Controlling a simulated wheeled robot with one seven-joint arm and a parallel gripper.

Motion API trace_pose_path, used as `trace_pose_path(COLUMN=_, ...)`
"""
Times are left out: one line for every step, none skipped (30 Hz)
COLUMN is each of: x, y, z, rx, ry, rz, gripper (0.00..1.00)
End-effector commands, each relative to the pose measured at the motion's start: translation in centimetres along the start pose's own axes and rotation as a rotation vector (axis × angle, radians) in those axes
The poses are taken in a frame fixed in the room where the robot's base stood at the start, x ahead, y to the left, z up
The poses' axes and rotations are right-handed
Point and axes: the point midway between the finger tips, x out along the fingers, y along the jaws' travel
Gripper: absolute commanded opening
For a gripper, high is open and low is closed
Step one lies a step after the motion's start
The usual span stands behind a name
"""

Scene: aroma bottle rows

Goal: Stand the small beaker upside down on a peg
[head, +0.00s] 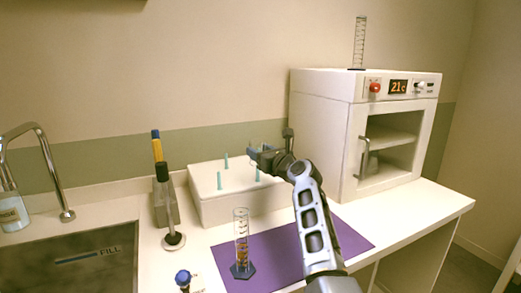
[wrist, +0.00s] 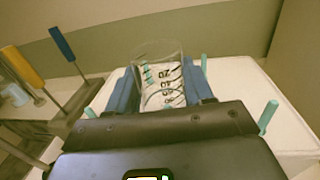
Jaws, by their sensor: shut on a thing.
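The small beaker (wrist: 158,78) is clear glass with dark printed marks. In the wrist view it sits between the two blue fingers of my gripper (wrist: 161,88), which is shut on it. In the head view my gripper (head: 263,153) is over the back right part of a white peg block (head: 240,205). Teal pegs stand up from the block, one at the front left (head: 219,180) and one toward the right (head: 257,174). In the wrist view a peg (wrist: 268,116) stands right of the beaker. I cannot tell which way up the beaker is.
A glass cylinder (head: 241,240) stands on a purple mat (head: 285,250). A stand with yellow and black-handled tools (head: 163,195) is left of the block, beside the sink (head: 75,265). A white oven (head: 340,130) stands at right, with another cylinder (head: 360,42) on top.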

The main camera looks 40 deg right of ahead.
Motion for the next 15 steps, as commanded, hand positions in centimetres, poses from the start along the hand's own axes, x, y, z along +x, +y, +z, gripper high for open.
trace_pose_path(x=0.0, y=0.0, z=-0.6, rx=0.001, ry=0.000, rz=0.000, gripper=0.16)
trace_pose_path(x=0.0, y=0.0, z=-0.8, rx=0.000, ry=0.000, rz=0.000, gripper=0.16)
trace_pose_path(x=0.0, y=0.0, z=-1.1, rx=0.000, ry=0.000, rz=0.000, gripper=0.16)
trace_pose_path(x=0.0, y=0.0, z=-1.3, rx=0.000, ry=0.000, rz=0.000, gripper=0.16)
trace_pose_path(x=0.0, y=0.0, z=-1.5, rx=0.000, ry=0.000, rz=0.000, gripper=0.16)
trace_pose_path(x=0.0, y=0.0, z=-1.8, rx=0.000, ry=0.000, rz=0.000, gripper=0.16)
trace_pose_path(x=0.0, y=0.0, z=-2.0, rx=0.000, ry=0.000, rz=0.000, gripper=0.16)
trace_pose_path(x=0.0, y=0.0, z=-2.3, rx=0.000, ry=0.000, rz=0.000, gripper=0.16)
trace_pose_path(x=0.0, y=0.0, z=-2.5, rx=0.000, ry=0.000, rz=0.000, gripper=0.16)
trace_pose_path(x=0.0, y=0.0, z=-2.8, rx=0.000, ry=0.000, rz=0.000, gripper=0.16)
trace_pose_path(x=0.0, y=0.0, z=-3.0, rx=0.000, ry=0.000, rz=0.000, gripper=0.16)
trace_pose_path(x=0.0, y=0.0, z=-3.3, rx=0.000, ry=0.000, rz=0.000, gripper=0.16)
trace_pose_path(x=0.0, y=0.0, z=-3.5, rx=0.000, ry=0.000, rz=0.000, gripper=0.16)
trace_pose_path(x=0.0, y=0.0, z=-3.7, rx=0.000, ry=0.000, rz=0.000, gripper=0.16)
trace_pose_path(x=0.0, y=0.0, z=-4.0, rx=0.001, ry=0.000, rz=-0.001, gripper=0.16)
